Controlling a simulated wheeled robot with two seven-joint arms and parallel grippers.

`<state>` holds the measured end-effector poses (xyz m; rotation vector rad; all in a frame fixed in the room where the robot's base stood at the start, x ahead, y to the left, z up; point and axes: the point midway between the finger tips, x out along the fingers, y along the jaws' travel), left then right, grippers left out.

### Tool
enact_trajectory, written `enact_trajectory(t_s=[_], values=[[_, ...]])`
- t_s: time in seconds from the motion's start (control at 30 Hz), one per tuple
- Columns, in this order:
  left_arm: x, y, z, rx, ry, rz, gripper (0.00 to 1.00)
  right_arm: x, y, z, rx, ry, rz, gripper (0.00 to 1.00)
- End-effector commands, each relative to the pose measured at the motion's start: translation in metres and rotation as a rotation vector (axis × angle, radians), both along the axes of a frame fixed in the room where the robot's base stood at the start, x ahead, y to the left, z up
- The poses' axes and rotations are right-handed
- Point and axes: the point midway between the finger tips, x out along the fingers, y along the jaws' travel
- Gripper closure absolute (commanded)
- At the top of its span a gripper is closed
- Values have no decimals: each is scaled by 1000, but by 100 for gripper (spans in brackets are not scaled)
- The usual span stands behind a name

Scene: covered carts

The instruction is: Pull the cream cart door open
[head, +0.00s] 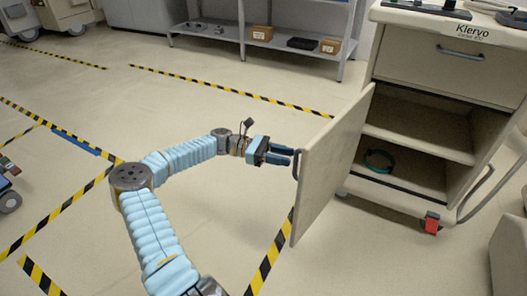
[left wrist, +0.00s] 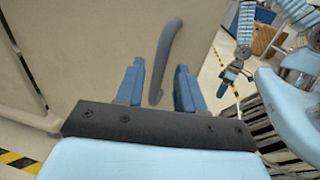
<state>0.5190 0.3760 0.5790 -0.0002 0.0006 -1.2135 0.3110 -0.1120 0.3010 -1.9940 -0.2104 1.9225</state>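The cream cart door (head: 331,165) stands swung out from the cart (head: 436,92), and the shelves inside show. Its grey bar handle (head: 296,165) is on the door's outer face near the free edge. My left gripper (head: 291,156) is at the handle with its two blue fingers apart. In the left wrist view the lower end of the handle (left wrist: 168,55) shows between the fingers; I cannot tell whether they touch it. My right gripper (left wrist: 230,78) shows small at the right of the left wrist view, its opening unclear.
A green coiled item (head: 379,161) lies on the cart's lower shelf. A drawer (head: 445,58) above is shut. A grey rack (head: 270,43) with boxes stands at the back.

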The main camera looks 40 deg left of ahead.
Motion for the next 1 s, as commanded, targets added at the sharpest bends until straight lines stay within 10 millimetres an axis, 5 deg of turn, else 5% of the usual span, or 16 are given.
enact_trajectory(t_s=[0.2, 0.4, 1.0], values=[[-18, 52, -1, 3, 0, 5, 62, 0, -1, -4, -2, -1, -3, 57], [-30, 83, -1, 2, 1, 2, 62, 1, -2, -6, -3, -1, -4, 57], [-34, 92, 0, 1, -1, 0, 62, 1, -2, -6, -3, -1, -4, 57]])
